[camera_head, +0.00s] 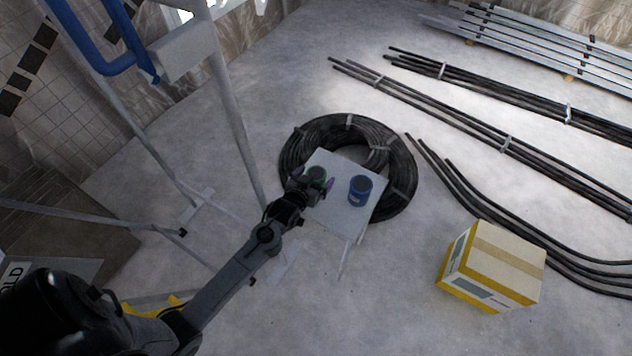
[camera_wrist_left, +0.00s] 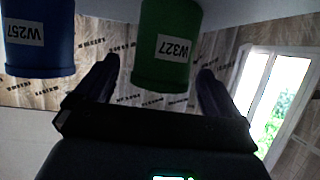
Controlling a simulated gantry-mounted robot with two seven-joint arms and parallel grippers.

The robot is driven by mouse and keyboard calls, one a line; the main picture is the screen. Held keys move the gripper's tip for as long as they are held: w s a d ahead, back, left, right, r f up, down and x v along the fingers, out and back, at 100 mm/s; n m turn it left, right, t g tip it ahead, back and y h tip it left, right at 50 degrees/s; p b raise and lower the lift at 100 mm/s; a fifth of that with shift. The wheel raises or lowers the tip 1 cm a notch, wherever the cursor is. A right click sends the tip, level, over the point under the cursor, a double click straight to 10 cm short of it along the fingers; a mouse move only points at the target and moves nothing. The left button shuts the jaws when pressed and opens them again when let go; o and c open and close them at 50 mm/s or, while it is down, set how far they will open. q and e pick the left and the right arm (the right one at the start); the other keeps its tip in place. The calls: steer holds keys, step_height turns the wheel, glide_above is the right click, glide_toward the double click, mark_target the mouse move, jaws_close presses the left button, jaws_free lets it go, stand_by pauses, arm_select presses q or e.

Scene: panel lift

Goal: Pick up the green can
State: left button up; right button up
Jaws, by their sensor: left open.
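The green can (camera_head: 317,176) stands on a small white table (camera_head: 345,212). It also shows in the left wrist view (camera_wrist_left: 166,50), with a white label reading W327. My left gripper (camera_head: 313,186) is open, with one finger on each side of the green can in the picture. In the left wrist view, the fingers (camera_wrist_left: 158,80) show dark gaps on both sides, and I cannot tell if either touches it. A blue can (camera_head: 360,190) stands to the right on the same table; it shows at the left in the wrist view (camera_wrist_left: 38,40). My right gripper is not in view.
A coil of black cable (camera_head: 403,165) lies on the floor behind the table. A yellow and white box (camera_head: 495,262) stands at the right. Bundles of dark pipes (camera_head: 480,132) lie beyond. A metal frame with a blue tube (camera_head: 98,62) rises at left.

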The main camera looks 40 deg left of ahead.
arm_select(q)
steer(key=shift+b+x, duration=0.35)
steer(key=shift+x, duration=1.1)
steer(key=c, duration=1.1)
steer(key=shift+c, duration=0.4)
steer(key=shift+r, duration=0.15)
